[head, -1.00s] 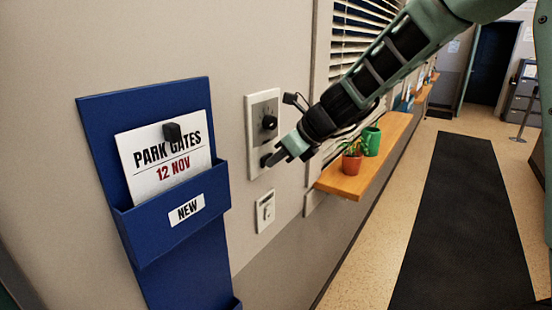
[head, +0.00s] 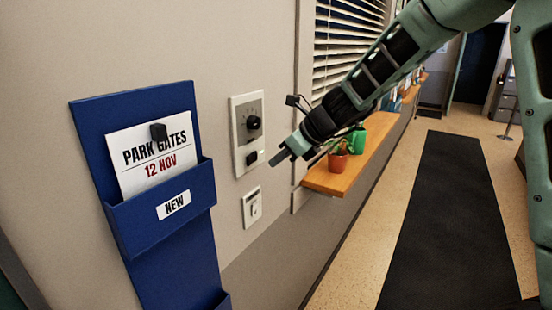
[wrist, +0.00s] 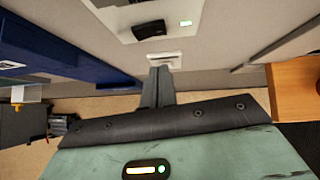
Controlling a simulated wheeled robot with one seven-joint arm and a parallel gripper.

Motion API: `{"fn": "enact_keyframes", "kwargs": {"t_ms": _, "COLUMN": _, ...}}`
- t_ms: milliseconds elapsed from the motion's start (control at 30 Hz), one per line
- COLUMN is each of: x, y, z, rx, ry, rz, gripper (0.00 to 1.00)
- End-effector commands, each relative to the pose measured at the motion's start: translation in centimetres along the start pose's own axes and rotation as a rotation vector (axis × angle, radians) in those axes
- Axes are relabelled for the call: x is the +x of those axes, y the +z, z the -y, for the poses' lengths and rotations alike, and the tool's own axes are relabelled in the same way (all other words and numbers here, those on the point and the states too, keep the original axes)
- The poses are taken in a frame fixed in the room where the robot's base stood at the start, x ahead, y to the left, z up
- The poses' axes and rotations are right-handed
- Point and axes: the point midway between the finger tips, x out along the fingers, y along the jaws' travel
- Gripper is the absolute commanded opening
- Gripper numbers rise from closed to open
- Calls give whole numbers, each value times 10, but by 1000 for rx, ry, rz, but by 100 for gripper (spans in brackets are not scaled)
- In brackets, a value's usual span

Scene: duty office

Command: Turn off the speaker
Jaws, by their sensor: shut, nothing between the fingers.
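A pale wall panel (head: 240,112) carries a round black knob (head: 253,122) and, below it, a black switch (head: 251,158). I take this panel to be the speaker's control; no other speaker shows. In the wrist view the panel (wrist: 112,14) is at the top, with the black switch (wrist: 150,29) and a lit green light (wrist: 186,22). My gripper (head: 279,157) is shut and empty, just right of the switch and apart from it in the head view. Its shut fingers (wrist: 160,76) point towards the wall in the wrist view.
A smaller white switch plate (head: 251,206) is below the panel. A blue wall pocket (head: 168,225) with a notice card (head: 150,157) hangs to the left.

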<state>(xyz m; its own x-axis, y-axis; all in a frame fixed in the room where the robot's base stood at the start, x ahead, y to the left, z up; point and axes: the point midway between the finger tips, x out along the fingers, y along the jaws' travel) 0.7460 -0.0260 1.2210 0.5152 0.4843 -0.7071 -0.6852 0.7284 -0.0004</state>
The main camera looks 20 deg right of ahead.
Motion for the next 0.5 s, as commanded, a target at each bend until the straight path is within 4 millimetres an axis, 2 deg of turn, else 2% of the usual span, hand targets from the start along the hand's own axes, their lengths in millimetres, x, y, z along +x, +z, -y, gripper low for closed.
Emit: {"fn": "enact_keyframes", "kwargs": {"t_ms": 500, "x": -75, "y": 0, "z": 0, "rx": -2, "ry": -5, "rz": 2, "gripper": 0}}
